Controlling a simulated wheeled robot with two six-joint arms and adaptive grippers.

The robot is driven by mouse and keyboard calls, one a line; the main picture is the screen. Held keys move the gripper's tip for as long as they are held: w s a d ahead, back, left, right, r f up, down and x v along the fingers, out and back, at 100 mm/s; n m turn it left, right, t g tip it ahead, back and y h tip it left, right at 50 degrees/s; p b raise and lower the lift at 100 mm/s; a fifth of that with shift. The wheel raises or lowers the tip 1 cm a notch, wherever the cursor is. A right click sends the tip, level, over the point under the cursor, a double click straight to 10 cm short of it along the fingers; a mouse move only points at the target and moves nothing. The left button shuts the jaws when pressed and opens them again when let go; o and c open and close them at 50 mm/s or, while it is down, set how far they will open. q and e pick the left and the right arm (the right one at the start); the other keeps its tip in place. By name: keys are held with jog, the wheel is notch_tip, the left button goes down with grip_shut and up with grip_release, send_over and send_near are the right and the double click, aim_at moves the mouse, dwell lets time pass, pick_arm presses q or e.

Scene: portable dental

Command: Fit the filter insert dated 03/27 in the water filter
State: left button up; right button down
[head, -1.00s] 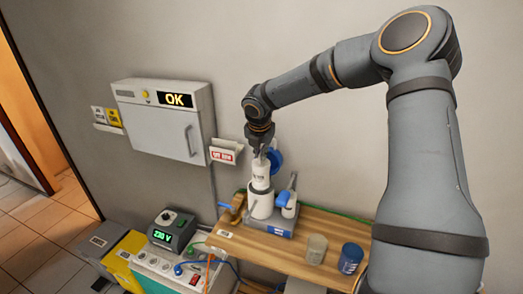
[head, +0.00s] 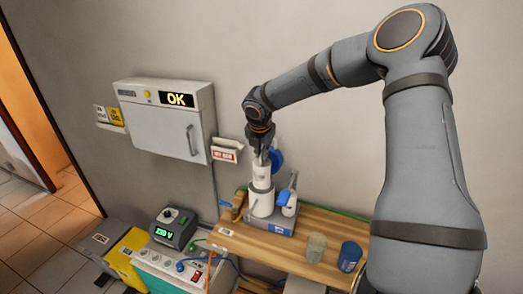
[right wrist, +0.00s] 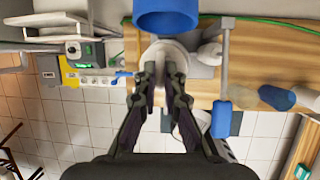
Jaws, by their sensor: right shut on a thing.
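The water filter (head: 261,204) is a white upright housing on a grey-blue base (head: 268,228) on the wooden shelf. My right gripper (head: 262,160) is above it, pointing down and shut on a white cylindrical filter insert (head: 262,173). The insert's lower part is hidden in the housing's mouth. Its date cannot be read here. A blue round cap (head: 276,160) stands open behind the gripper. In the right wrist view the gripper (right wrist: 161,72) has the white top between its fingers, beside the blue cap (right wrist: 166,18). My left gripper is not in view.
A clear cup (head: 316,247) and a blue cup (head: 349,257) stand on the wooden shelf (head: 290,242) to the right. A white wall cabinet (head: 170,120) reads OK. A red-labelled wall holder (head: 225,152) is left of the gripper. A 230 V unit (head: 172,229) is lower left.

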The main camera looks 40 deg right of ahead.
aim_at(262, 164)
jog(key=shift+f+b, duration=0.7)
jog(key=shift+f, duration=1.7)
jog(key=shift+f+b, duration=1.05)
jog(key=shift+f, duration=1.35)
jog(key=shift+f+b, duration=0.3)
jog(key=shift+f, duration=0.4)
jog(key=c, duration=1.4)
grip_release()
jog(key=shift+r, duration=0.15)
